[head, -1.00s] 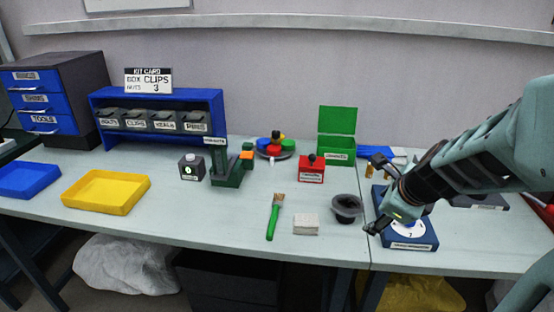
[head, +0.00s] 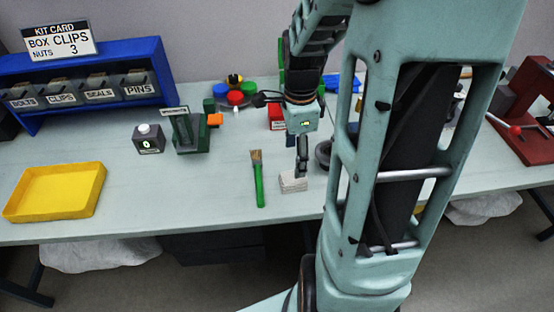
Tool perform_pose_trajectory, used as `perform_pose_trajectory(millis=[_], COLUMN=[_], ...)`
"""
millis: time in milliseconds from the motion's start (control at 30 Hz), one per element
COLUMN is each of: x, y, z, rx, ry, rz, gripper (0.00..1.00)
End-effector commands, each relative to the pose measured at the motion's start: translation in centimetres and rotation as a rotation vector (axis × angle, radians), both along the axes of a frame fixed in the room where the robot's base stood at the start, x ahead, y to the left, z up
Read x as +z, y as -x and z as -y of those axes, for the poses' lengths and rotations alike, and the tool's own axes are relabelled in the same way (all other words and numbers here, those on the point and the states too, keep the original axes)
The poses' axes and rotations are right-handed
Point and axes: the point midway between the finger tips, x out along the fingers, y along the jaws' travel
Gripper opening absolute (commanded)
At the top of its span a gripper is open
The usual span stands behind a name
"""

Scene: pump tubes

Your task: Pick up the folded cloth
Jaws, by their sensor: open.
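The folded cloth (head: 291,185) is a small pale grey-white stack lying flat on the bench, right of a green-handled brush. My gripper (head: 300,172) points down just over the cloth, at its right and far side. It is open. I see it nearly edge-on, so one finger largely hides the other, and I cannot tell whether the fingertips touch the cloth.
The brush (head: 257,180) lies close to the left of the cloth. A dark round bowl (head: 323,154) stands to the right, partly behind my arm. A red box (head: 276,119) stands behind. A yellow tray (head: 55,191) is at left. The bench between tray and brush is clear.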

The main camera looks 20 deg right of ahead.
Motion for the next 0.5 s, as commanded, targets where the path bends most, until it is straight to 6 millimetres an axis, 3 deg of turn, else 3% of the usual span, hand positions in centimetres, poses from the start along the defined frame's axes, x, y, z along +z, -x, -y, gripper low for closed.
perform_pose_trajectory(millis=[300,500], x=[-4.6,-5.8], y=[0.1,0.0], z=[0.0,0.0], rx=[0.003,0.003], ry=[-0.002,0.000], rz=[-0.009,-0.006], gripper=[0.64,0.64])
